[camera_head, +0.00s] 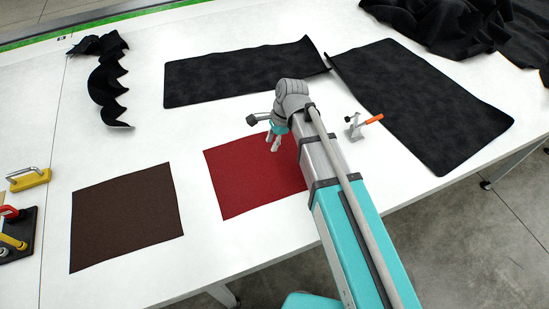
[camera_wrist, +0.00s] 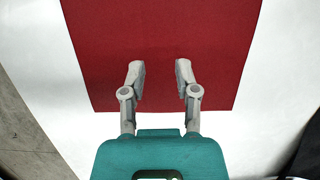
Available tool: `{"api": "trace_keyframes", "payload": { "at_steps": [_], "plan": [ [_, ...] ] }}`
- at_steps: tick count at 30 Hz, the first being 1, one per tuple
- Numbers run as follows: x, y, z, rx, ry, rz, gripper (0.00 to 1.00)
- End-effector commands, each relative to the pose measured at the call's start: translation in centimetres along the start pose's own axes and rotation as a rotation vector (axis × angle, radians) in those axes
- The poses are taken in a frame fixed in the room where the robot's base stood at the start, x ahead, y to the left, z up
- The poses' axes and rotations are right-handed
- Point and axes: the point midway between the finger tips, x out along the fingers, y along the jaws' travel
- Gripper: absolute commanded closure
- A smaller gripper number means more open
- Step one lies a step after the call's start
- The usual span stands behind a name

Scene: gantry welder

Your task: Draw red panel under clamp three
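The red panel (camera_head: 240,182) lies flat on the white table, and my arm hides part of its right side. It also fills the upper part of the wrist view (camera_wrist: 160,32). My gripper (camera_head: 274,146) is over the panel's upper part in the head view. In the wrist view my gripper (camera_wrist: 158,72) has its two fingers apart with only red panel showing between them. I cannot tell whether the fingertips touch the panel. A small metal clamp with an orange-red handle (camera_head: 372,119) stands on the table to the right of my arm. No number shows on it.
A brown panel (camera_head: 125,215) lies left of the red one. Two black panels (camera_head: 235,75) (camera_head: 425,105) lie behind and to the right. Black fabric (camera_head: 450,25) is heaped at the back right.

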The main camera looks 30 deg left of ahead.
Motion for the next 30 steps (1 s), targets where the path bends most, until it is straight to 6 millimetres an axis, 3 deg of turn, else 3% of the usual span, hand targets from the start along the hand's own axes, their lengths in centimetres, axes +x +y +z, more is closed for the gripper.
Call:
{"api": "trace_keyframes", "payload": {
  "at_steps": [14, 30],
  "plan": [
    [0.3, 0.1, -1.3, 0.015, 0.001, -0.005, 0.60],
    [4.1, 0.1, -3.0, 0.021, 0.001, -0.008, 0.60]
  ]
}}
